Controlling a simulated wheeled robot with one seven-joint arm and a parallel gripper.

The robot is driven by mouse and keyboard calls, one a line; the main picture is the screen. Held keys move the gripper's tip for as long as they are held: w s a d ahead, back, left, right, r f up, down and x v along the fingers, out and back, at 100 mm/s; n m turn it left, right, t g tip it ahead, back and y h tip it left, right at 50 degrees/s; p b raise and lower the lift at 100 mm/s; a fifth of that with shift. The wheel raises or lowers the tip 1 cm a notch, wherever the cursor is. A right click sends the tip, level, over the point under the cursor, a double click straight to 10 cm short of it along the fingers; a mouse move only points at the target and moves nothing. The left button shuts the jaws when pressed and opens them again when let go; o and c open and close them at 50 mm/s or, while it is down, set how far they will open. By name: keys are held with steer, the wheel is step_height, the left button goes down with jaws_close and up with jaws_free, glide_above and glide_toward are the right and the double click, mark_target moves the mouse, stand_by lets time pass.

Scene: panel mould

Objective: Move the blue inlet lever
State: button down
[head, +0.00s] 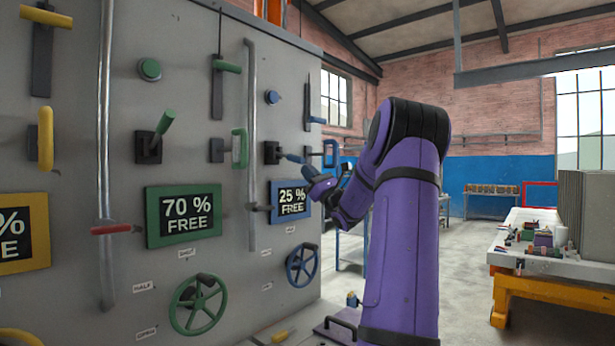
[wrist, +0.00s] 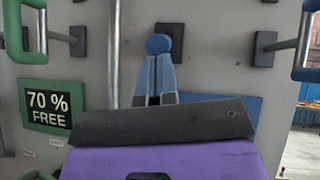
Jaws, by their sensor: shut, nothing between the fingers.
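The blue inlet lever (head: 291,158) sticks out from a dark square base (head: 271,152) on the grey panel, above the blue "25 % FREE" sign. In the wrist view its rounded blue end (wrist: 158,44) shows just beyond my fingertips, with the dark base behind it. My gripper (head: 308,171) is shut and empty, close to the lever's free end. In the wrist view its two fingers (wrist: 157,62) are together, pointing at the lever. I cannot tell whether they touch it.
A blue handle (head: 331,153) stands right of the lever, and a green handle (head: 240,148) left. A vertical pipe (head: 252,130) runs beside the lever. The blue sign (head: 292,200) and blue handwheel (head: 302,265) are below. Open floor lies right of the panel.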

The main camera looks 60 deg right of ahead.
step_height(320, 180, up, 11)
steer(key=m+g+h, duration=0.1)
steer(key=g, duration=0.6)
steer(key=shift+s+r+m, duration=0.15)
steer(key=shift+r+m, duration=0.05)
steer(key=shift+m, duration=0.2)
